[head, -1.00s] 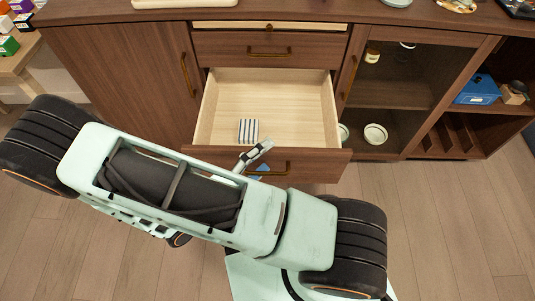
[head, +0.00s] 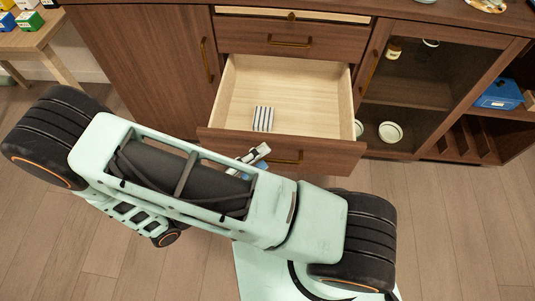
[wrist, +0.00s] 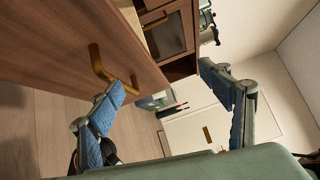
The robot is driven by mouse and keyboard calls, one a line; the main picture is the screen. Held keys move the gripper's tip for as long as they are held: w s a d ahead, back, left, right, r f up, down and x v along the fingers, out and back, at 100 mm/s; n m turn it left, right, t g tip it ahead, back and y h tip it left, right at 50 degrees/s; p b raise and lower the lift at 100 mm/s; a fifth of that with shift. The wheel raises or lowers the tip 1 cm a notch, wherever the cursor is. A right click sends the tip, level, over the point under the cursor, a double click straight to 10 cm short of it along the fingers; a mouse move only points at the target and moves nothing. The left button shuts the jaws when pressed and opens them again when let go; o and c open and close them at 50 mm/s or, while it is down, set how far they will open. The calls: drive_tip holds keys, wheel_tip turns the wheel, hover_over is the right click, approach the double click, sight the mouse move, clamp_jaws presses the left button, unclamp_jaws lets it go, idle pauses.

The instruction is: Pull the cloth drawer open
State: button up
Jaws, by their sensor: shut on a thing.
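The cloth drawer (head: 225,143) is the wide brown lower drawer, and it stands well open, its pale wooden inside in view. The exact contact is unclear.
A shut upper drawer (head: 288,40) is above. A cabinet door (head: 155,60) is to the left and a glass-fronted compartment (head: 420,85) with bowls to the right. A small table (head: 35,40) with boxes stands far left. The wood floor (head: 450,240) is clear at right.

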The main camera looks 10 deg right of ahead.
drive_tip(key=shift+s+a, duration=0.2)
drive_tip(key=shift+a, duration=0.1)
drive_tip(key=c, duration=0.8)
drive_tip(key=shift+f+b+v, duration=0.25)
drive_tip(key=shift+v, duration=1)
drive_tip(key=shift+f+b+v, duration=0.25)
drive_tip(key=shift+v, duration=1.05)
